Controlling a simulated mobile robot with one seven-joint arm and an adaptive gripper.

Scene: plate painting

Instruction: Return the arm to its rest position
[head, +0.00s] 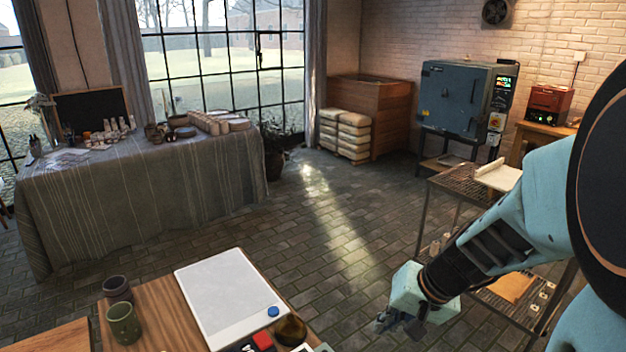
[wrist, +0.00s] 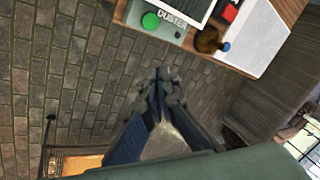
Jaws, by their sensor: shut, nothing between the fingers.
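My arm (head: 510,235) comes in from the right in the head view, pale blue with black joints, and reaches down to the left. My gripper (head: 385,320) hangs low, over the floor just right of the wooden table. In the wrist view my gripper (wrist: 160,75) has its two fingers together with nothing between them. The brick floor lies below the fingertips, and the table edge is ahead of them, apart from the gripper.
The wooden table (head: 150,290) holds a white board (head: 222,290), a green cup (head: 123,323), a dark cup (head: 117,288) and a brown round object (head: 290,330). A metal rack (head: 428,205) stands close behind my arm. The middle of the brick floor (head: 310,235) is clear.

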